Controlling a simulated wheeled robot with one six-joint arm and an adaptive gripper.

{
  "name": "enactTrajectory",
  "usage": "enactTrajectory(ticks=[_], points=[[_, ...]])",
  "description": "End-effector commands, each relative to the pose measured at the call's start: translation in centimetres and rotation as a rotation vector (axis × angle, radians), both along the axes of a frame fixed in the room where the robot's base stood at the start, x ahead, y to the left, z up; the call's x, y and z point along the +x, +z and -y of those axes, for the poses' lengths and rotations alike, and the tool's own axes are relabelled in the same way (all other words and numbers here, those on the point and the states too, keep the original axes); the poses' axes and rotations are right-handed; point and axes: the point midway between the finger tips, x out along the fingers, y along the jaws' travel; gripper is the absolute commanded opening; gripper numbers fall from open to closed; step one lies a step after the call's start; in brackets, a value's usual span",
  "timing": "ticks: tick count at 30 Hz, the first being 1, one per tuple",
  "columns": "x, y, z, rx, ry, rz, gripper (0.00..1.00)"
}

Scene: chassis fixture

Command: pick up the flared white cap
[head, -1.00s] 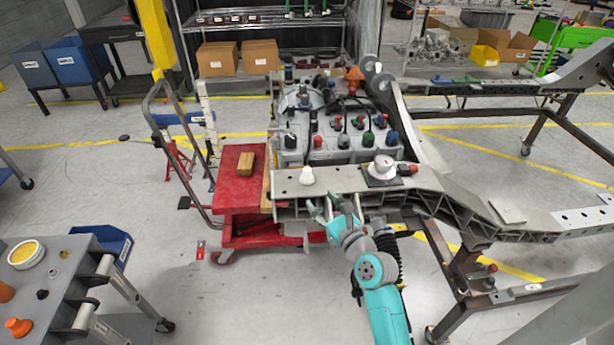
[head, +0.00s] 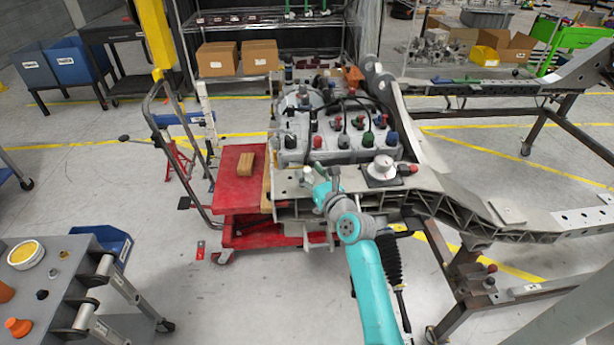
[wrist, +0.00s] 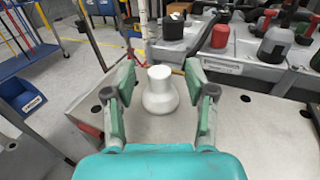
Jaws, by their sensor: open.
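The flared white cap (wrist: 160,92) stands upright on the flat grey chassis beam (wrist: 240,150) in the wrist view, narrow at the top and wide at the base. My gripper (wrist: 158,84) is open, with one finger on each side of the cap and a visible gap to each. In the head view my gripper (head: 322,178) is at the beam's front edge. The cap (head: 308,174) is mostly hidden there behind the gripper.
A white round knob on a dark square plate (head: 383,170) sits on the beam to the right. Behind stands a grey unit with several coloured caps (head: 340,135). A red cart (head: 238,182) with a wooden block (head: 245,163) is on the left.

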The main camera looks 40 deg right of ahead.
Motion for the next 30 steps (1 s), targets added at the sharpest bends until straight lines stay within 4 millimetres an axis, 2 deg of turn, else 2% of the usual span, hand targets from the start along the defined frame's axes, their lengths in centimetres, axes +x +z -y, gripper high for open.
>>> enactTrajectory(ticks=[4,12,13,18,19,22,23,30], points=[[1.5,0.1,0.2,0.0,0.001,0.002,0.55],[1.8,0.0,0.3,0.0,0.0,0.001,0.55],[1.8,0.0,0.3,0.0,0.0,0.001,0.53],[1.8,0.0,0.3,0.0,0.0,0.001,0.1],[1.8,0.0,0.3,0.0,0.0,0.001,0.07],[1.8,0.0,0.3,0.0,0.0,0.001,0.06],[1.8,0.0,0.3,0.0,0.0,0.001,0.03],[1.8,0.4,0.3,-0.002,0.001,0.002,0.03]])
